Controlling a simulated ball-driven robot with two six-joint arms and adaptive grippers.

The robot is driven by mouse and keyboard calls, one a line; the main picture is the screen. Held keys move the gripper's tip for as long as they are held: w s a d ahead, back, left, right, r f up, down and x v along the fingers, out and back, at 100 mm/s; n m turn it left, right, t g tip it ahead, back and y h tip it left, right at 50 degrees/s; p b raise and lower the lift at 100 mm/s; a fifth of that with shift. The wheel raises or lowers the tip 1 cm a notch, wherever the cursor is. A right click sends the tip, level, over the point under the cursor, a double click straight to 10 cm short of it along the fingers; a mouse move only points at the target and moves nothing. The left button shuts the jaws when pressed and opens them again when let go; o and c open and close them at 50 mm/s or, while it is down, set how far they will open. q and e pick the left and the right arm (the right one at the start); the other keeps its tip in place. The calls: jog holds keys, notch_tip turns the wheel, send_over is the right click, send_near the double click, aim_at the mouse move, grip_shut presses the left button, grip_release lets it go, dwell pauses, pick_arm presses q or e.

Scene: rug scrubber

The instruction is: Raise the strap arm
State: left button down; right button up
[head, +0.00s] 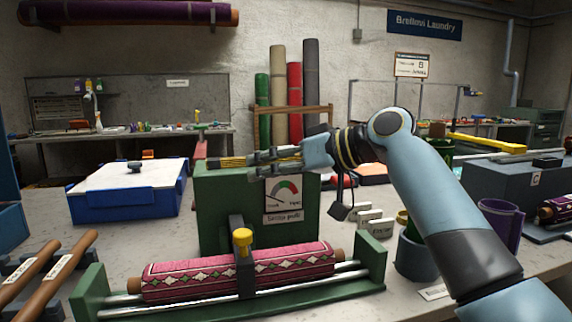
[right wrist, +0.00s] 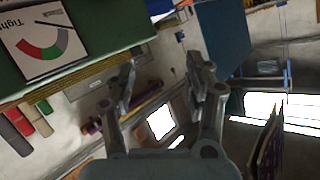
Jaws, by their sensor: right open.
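A dark strap arm (head: 237,226) with a yellow knob (head: 242,238) stands against the front of the green box (head: 222,212) and crosses a rolled pink patterned rug (head: 297,264). The rug lies on metal rollers in a green cradle (head: 371,255). My right gripper (head: 256,164) is at the top of the green box, above and behind the yellow knob, apart from it. In the right wrist view its two fingers (right wrist: 162,85) are spread with nothing between them. The strap arm is not identifiable there. My left gripper is out of view.
The green box carries a gauge card (head: 283,199), also in the right wrist view (right wrist: 42,40). A blue bin with a white lid (head: 125,205) stands at left. Brown rolls (head: 40,262) lie front left. A purple cup (head: 500,222) stands at right, beyond my right arm.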

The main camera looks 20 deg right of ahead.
jog(key=shift+v, duration=1.95)
